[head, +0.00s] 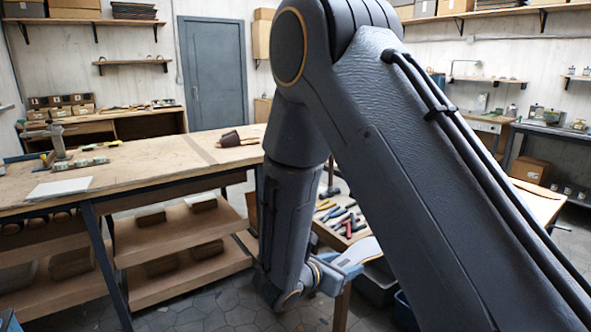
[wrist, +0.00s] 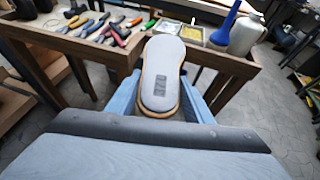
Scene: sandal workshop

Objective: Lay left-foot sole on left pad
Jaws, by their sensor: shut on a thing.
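A grey sole with a tan edge and a dark rectangular mark (wrist: 161,62) is in the wrist view. My gripper (wrist: 160,98) is shut on it, with one blue finger on each side of the sole. The sole points away from the wrist, and its far end overlaps the edge of a wooden tool table in the picture. I cannot tell from its outline which foot it is for. In the head view my gripper (head: 345,262) is low, beside the tool table and partly hidden by my arm. I cannot make out a left pad in either view.
The tool table (wrist: 208,52) holds several hand tools (wrist: 100,28), a blue funnel-like thing (wrist: 226,22) and a white bottle (wrist: 246,35). A long workbench (head: 150,160) with a white sheet (head: 58,188) stands at left. Open tiled floor (head: 205,305) lies in front.

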